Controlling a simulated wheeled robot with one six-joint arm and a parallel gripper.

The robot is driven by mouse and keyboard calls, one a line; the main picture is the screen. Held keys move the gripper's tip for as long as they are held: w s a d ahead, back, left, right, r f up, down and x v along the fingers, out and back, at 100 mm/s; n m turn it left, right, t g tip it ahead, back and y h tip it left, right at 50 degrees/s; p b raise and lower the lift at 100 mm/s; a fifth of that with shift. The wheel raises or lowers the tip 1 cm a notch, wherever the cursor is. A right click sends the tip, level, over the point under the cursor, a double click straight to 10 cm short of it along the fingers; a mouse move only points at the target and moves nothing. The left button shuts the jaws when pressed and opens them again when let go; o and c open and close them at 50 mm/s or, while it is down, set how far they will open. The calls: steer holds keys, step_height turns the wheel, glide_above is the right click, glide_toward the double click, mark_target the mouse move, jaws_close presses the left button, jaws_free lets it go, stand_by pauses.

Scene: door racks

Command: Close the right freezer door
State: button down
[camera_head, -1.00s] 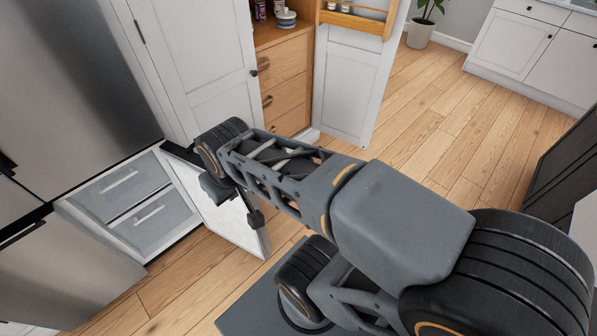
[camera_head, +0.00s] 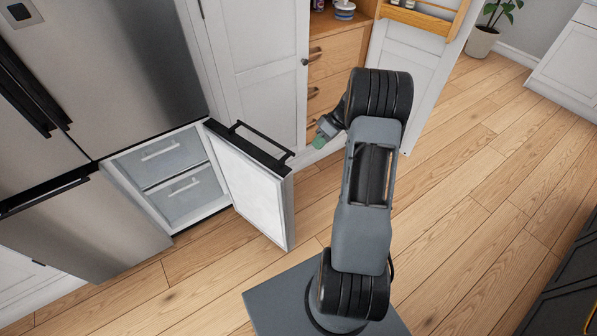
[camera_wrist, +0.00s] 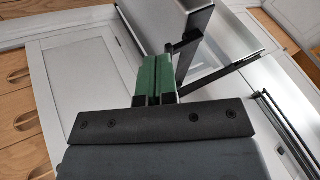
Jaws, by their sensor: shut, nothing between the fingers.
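The right freezer door (camera_head: 250,190) stands open at the lower right of the steel fridge in the head view. Its white inner face shows, and a black bar handle (camera_head: 262,138) runs along its top outer side. Inside the freezer are grey drawers (camera_head: 172,178). My gripper (camera_head: 318,142) is to the right of the door's free edge, apart from the handle. In the wrist view my gripper (camera_wrist: 154,75) shows two green fingers pressed together with nothing between them. The door (camera_wrist: 172,25) and its dark handle (camera_wrist: 184,62) appear just beyond the fingers there.
A white pantry cabinet (camera_head: 253,70) stands behind the door, with wooden drawers (camera_head: 328,72) inside. Its open white door (camera_head: 420,70) carries a wooden rack. A plant pot (camera_head: 481,42) stands at the back right. The wooden floor (camera_head: 470,200) at right is clear.

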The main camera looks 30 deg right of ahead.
steer(key=s+p+x, duration=0.1)
steer(key=p+x, duration=0.1)
steer(key=x, duration=1.1)
steer(key=shift+s+a+y, duration=0.25)
steer(key=shift+s+y, duration=0.05)
steer(key=shift+r, duration=0.1)
